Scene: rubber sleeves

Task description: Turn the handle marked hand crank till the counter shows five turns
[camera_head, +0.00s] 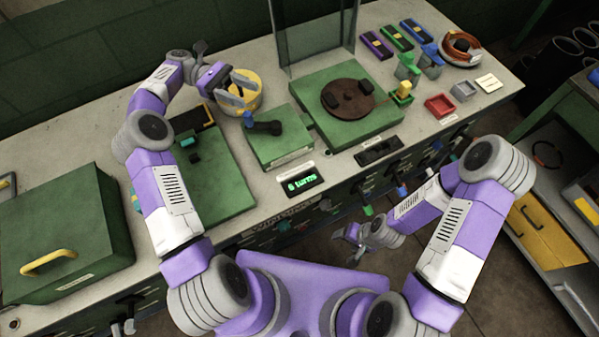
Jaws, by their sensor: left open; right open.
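The hand crank, a dark arm (266,128) with a blue knob (248,118) at its left end, sits on a green box (290,145) on the bench. A small label lies at the box's front edge, too small to read surely. The counter (301,183) in front shows green text, apparently "6 turns", though the digit is blurred. My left gripper (234,97) is open, over or beside a yellow round thing (250,96) behind the crank, apart from the knob. Whether it touches the yellow thing I cannot tell. My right gripper (352,241) is open and empty, in front of the bench.
A green box with a brown turntable (347,99) stands right of the crank, before a clear upright panel (315,35). A green panel (215,180) lies left, under my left arm. A green case with yellow handle (48,262) is far left. Small coloured parts and trays (440,104) fill the right.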

